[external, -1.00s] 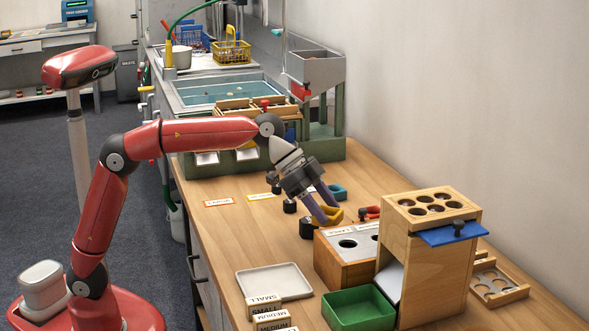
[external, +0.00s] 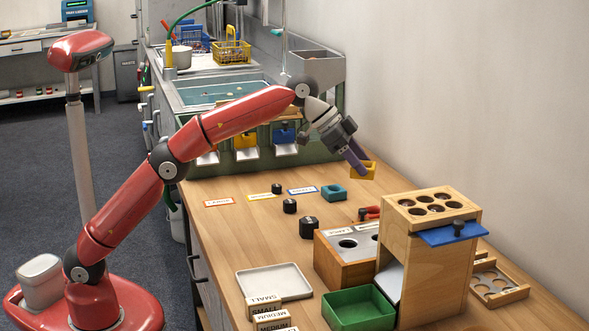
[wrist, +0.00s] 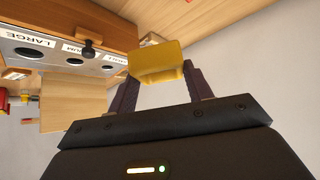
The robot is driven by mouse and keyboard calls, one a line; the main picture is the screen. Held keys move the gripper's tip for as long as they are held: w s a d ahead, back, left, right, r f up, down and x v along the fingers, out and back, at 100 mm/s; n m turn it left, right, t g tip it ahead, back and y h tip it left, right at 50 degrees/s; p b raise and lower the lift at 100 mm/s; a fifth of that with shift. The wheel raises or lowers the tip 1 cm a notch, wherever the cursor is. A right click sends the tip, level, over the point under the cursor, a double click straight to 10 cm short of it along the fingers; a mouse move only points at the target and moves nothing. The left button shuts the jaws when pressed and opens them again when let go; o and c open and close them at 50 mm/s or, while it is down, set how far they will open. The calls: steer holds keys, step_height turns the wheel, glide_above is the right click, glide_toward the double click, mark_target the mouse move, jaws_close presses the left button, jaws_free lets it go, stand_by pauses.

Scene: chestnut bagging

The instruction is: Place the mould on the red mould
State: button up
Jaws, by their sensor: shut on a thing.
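My gripper (external: 360,169) is shut on the yellow mould (external: 363,171) and holds it in the air above the right side of the bench. In the wrist view the yellow mould (wrist: 158,63) sits between my two dark fingers (wrist: 160,85). A red item (external: 369,212), possibly the red mould, lies on the bench behind the wooden size box. It is partly hidden, and its full shape cannot be told. A teal mould (external: 334,192) lies on the bench to the left of the held mould.
Several black knobbed pieces (external: 309,227) stand mid-bench. The wooden size box (external: 346,262) and a taller wooden stand (external: 433,266) with a blue slide are at the front right. A white tray (external: 274,281) and a green tray (external: 358,308) lie in front. The wall is close at right.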

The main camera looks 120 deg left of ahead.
steer(key=n+y, duration=0.1)
steer(key=n, duration=0.1)
glide_above(369, 211)
step_height(369, 211, down, 4)
step_height(369, 211, down, 2)
steer(key=shift+s+a+f+b, duration=0.1)
steer(key=shift+a+f+b, duration=0.1)
steer(key=shift+b, duration=0.35)
steer(key=shift+d+f+b, duration=0.1)
steer(key=shift+f+b, duration=1.5)
steer(key=shift+f, duration=1.3)
steer(key=shift+f, duration=0.2)
steer(key=o, duration=1.1)
steer(key=shift+r, duration=0.1)
